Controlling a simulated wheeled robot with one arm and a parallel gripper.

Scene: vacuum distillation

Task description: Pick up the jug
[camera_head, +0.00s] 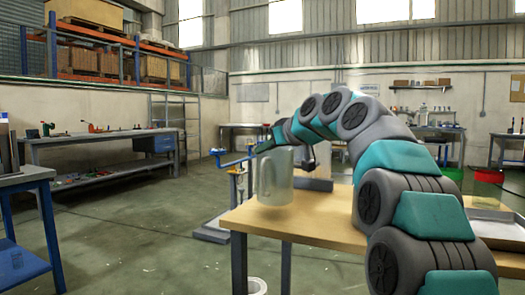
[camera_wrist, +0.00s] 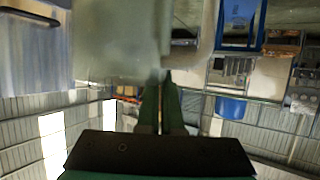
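The jug (camera_head: 275,176) is a translucent, pale, upright vessel with its handle toward the left. It is at the near-left part of the wooden table (camera_head: 310,229); I cannot tell whether its base touches the top or hangs just above it. My gripper (camera_head: 267,144) is at the jug's upper rim, with my arm arching in from the right. In the wrist view, the blurred jug (camera_wrist: 115,40) fills the upper middle. The green fingers of my gripper (camera_wrist: 163,80) are almost together, with their tips at the jug's wall. They look shut on it, though the contact is partly hidden.
A blue stand (camera_head: 236,160) is behind and left of the jug. A grey metal tray (camera_head: 495,228) lies on the table at right. A white bucket (camera_head: 257,286) is on the floor below the table. Floor to the left is open, with workbenches (camera_head: 100,140) beyond.

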